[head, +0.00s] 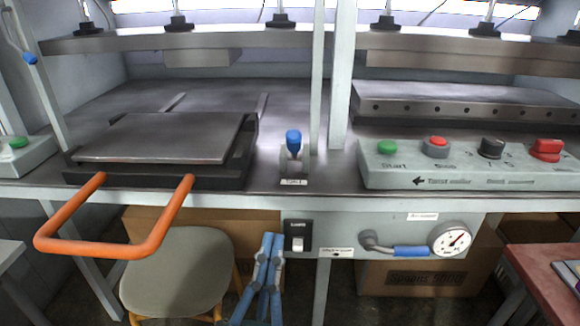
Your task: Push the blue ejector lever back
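A short lever with a blue knob (293,142) stands roughly upright from a grey metal mount at the middle of the press bench (330,185). A small white label sits on the bench edge in front of it; its text is too small to read surely. My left gripper (272,238) is low in front of the bench, below and slightly left of the lever and well apart from it. Its blue fingers point up in the picture, lie close together and appear shut with nothing between them. My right gripper is not in view.
A dark press plate with an orange handle (120,252) juts out at left. A control box (470,178) with several buttons stands at right. Below the edge are a black switch (298,235), a blue-handled valve (410,251) and a gauge (452,240). A stool (178,272) stands underneath.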

